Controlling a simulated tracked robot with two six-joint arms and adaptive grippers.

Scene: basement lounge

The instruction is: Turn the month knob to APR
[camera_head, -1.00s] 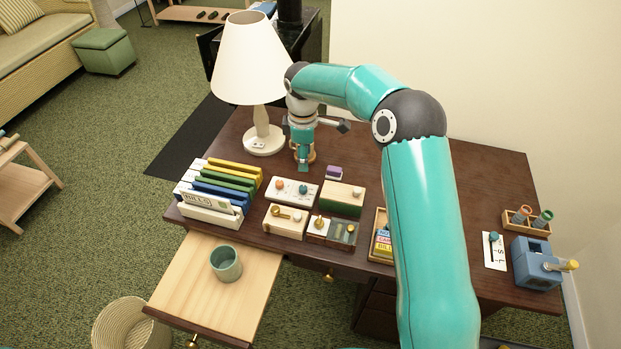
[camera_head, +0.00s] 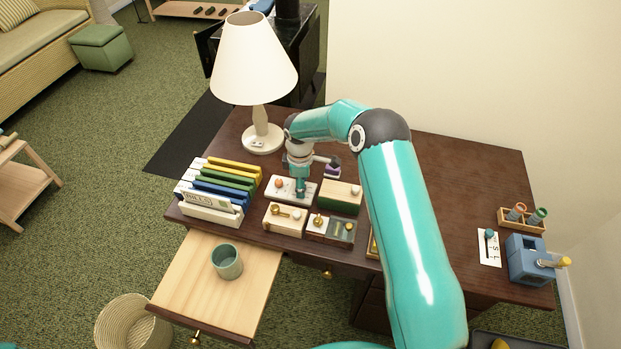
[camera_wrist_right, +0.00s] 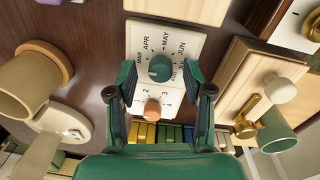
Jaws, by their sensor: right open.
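The white calendar panel (camera_head: 292,197) lies on the desk; in the right wrist view the panel (camera_wrist_right: 187,38) shows APR, MAY and JUN around a teal month knob (camera_wrist_right: 160,68). Which label the knob points to is not clear. An orange knob (camera_wrist_right: 152,108) sits beside numbers on the same panel; it also shows in the head view (camera_head: 278,183). My right gripper (camera_head: 300,193) is over the panel and hides the teal knob in the head view. In the wrist view its open fingers (camera_wrist_right: 159,75) stand on both sides of the teal knob; contact cannot be told. My left gripper is out of view.
A wooden box with a green base (camera_head: 341,198) stands right of the panel. Two small knob boxes (camera_head: 285,221) (camera_head: 331,231) sit in front. A file rack (camera_head: 210,213) is left, a lamp (camera_head: 254,65) behind. An open drawer (camera_head: 205,285) holds a cup (camera_head: 227,262).

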